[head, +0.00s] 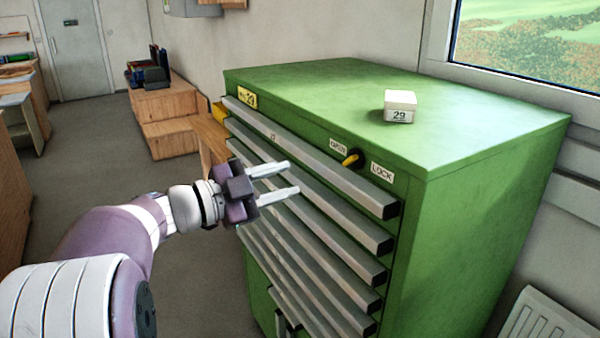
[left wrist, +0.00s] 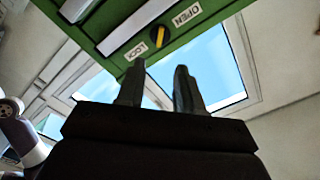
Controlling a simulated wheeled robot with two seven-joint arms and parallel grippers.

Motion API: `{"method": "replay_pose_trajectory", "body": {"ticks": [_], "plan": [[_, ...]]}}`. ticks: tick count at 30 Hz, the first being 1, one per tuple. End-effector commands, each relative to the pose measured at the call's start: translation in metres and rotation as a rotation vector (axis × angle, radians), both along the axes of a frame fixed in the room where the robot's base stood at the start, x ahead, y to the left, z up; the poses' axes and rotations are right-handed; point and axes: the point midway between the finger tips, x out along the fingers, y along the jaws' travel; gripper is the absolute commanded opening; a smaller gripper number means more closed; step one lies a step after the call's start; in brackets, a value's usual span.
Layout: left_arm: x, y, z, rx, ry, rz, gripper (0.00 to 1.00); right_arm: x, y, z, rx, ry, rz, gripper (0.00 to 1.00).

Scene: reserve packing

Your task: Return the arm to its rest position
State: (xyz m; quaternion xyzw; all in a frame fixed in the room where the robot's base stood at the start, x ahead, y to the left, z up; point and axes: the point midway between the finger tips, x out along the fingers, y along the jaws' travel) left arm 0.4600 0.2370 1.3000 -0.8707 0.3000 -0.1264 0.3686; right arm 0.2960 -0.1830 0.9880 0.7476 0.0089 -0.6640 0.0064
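My left arm comes in from the left in the head view. My left gripper (head: 280,183) is open and empty, its two fingers apart in front of the drawer fronts of the green cabinet (head: 480,230). In the left wrist view the two fingers of the left gripper (left wrist: 158,88) also stand apart with nothing between them. The yellow lock knob (head: 353,159) sits between the OPEN and LOCK labels, right of and apart from the gripper in the head view. The knob (left wrist: 158,40) also shows beyond the fingertips in the left wrist view. My right gripper is not in view.
Several grey drawer handles (head: 330,215) run across the cabinet front. Wooden crates (head: 170,115) stand farther back. A radiator (head: 548,318) is at the lower right. The floor (head: 90,160) at left is partly clear.

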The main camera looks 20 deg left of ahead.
Motion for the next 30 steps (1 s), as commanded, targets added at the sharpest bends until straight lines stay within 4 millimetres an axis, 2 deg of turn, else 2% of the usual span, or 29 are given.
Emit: {"method": "replay_pose_trajectory", "body": {"ticks": [5, 8, 9, 11, 12, 13, 14, 15, 17, 18, 21, 24, 25, 27, 30], "plan": [[0.005, 0.007, -0.003, 0.024, 0.002, 0.043, 0.36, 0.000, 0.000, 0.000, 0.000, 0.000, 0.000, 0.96], [0.027, 0.051, -0.016, 0.008, 0.038, 0.302, 0.36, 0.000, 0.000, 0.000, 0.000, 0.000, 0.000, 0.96], [0.032, 0.081, -0.029, -0.027, 0.087, 0.470, 0.36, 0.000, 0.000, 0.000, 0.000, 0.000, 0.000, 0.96], [0.030, 0.119, -0.070, -0.107, 0.237, 0.735, 0.36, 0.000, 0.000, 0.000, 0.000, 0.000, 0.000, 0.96], [0.020, 0.131, -0.109, -0.164, 0.386, 0.888, 0.36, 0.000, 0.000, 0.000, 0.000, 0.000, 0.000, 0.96], [0.008, 0.132, -0.138, -0.201, 0.507, 0.978, 0.36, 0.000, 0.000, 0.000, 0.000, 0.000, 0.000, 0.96], [-0.006, 0.127, -0.166, -0.228, 0.629, 1.047, 0.36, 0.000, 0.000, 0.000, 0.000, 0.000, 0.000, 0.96], [-0.027, 0.114, -0.199, -0.259, 0.786, 1.113, 0.36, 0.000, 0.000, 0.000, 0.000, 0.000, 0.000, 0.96], [-0.062, 0.086, -0.241, -0.285, 1.015, 1.174, 0.36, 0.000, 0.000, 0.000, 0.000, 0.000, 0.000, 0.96], [-0.084, 0.065, -0.262, -0.291, 1.154, 1.194, 0.36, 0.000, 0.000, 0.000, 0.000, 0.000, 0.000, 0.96], [-0.136, 0.012, -0.296, -0.283, 1.436, 1.201, 0.36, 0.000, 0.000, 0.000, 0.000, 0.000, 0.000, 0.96], [-0.165, -0.030, -0.310, -0.248, 1.583, 1.161, 0.36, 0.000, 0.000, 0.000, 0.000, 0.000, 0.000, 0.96], [-0.168, -0.039, -0.312, -0.223, 1.592, 1.137, 0.36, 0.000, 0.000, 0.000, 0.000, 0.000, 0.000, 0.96], [-0.166, -0.051, -0.312, -0.177, 1.588, 1.097, 0.36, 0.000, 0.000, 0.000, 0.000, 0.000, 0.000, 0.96], [-0.166, -0.054, -0.313, -0.162, 1.587, 1.084, 0.36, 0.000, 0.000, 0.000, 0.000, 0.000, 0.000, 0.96]]}}
